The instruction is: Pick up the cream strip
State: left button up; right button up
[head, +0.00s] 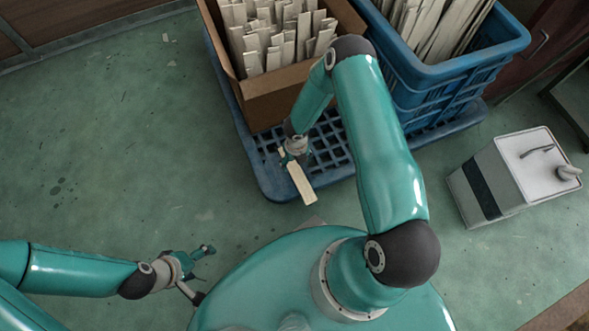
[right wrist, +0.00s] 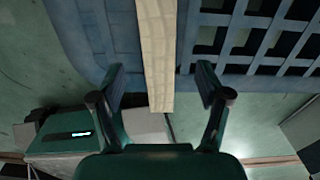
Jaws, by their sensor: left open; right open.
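The cream strip (head: 300,184) shows in the head view at the front edge of the blue pallet, just below my right gripper (head: 295,156). In the right wrist view the cream strip (right wrist: 156,60) runs down from the top edge, between the two open fingers of my right gripper (right wrist: 160,88). A gap shows on each side of it, and I cannot tell what supports it. My left gripper (head: 203,262) is open and empty over the green floor at the lower left, away from the strip.
A cardboard box (head: 262,95) full of cream strips and a blue crate (head: 440,75) with more strips stand on the blue pallet (head: 268,178). A white and grey canister (head: 515,175) stands at the right. The green floor (head: 110,150) at left is clear.

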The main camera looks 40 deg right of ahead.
notch_tip(320, 180, down, 5)
jog(key=shift+a+b, duration=0.1)
jog(key=shift+b, duration=0.85)
jog(key=c, duration=1.1)
jog(key=shift+r, duration=0.1)
